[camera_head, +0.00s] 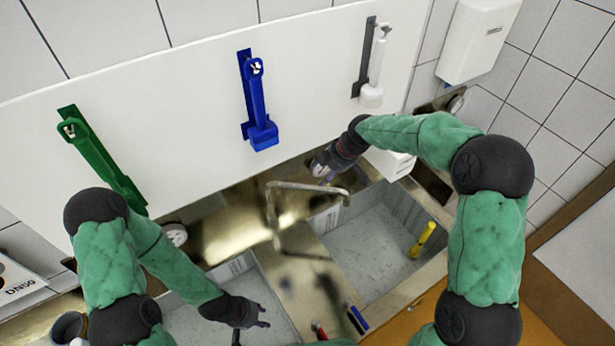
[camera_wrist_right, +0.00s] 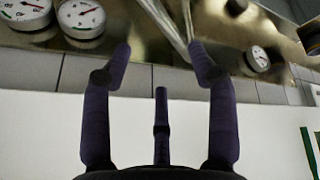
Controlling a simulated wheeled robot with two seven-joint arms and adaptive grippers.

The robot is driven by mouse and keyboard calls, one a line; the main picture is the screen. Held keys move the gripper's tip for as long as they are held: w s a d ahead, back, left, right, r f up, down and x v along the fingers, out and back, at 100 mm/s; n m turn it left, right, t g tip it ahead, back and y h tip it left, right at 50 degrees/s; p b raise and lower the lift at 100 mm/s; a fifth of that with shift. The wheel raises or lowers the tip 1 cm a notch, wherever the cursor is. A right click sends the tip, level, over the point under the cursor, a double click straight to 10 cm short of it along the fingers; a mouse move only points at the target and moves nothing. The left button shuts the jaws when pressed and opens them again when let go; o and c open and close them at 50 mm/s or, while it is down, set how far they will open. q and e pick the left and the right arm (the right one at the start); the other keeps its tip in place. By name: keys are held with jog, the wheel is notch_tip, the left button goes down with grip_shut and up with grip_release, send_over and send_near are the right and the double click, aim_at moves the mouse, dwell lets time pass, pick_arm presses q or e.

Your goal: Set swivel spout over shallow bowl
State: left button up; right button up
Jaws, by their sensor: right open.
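The swivel spout (camera_head: 310,187) is a bent metal pipe on the steel sink top between two basins. Its arm runs right, with its tip near the left rear edge of the right basin (camera_head: 375,262). The left basin (camera_head: 247,262) is partly hidden by my left arm. I cannot tell which basin is the shallow bowl. My right gripper (camera_head: 322,172) is open just behind the spout's arm. In the right wrist view, its fingers (camera_wrist_right: 160,58) are apart, with the metal pipe (camera_wrist_right: 172,28) beyond them. My left gripper (camera_head: 262,314) is open and empty above the left basin.
A yellow-handled tool (camera_head: 423,240) stands in the right basin. Small red and blue handled items (camera_head: 357,320) lie at the sink's front. Green (camera_head: 102,162), blue (camera_head: 258,105) and white (camera_head: 374,65) tools hang on the back panel. Gauges (camera_wrist_right: 80,16) show in the wrist view.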

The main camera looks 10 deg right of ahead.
aim_at(312, 186)
jog(key=p+x, duration=0.2)
jog(key=x, duration=0.6)
jog(key=shift+a+f, duration=0.1)
jog(key=shift+a, duration=0.05)
jog(key=shift+w+a+f, duration=0.15)
jog(key=shift+w+f, duration=0.05)
jog(key=shift+f, duration=0.4)
jog(key=shift+w+a+f, duration=0.15)
jog(key=shift+w+f, duration=0.05)
jog(key=shift+f, duration=0.2)
jog(key=shift+s, duration=0.1)
grip_shut()
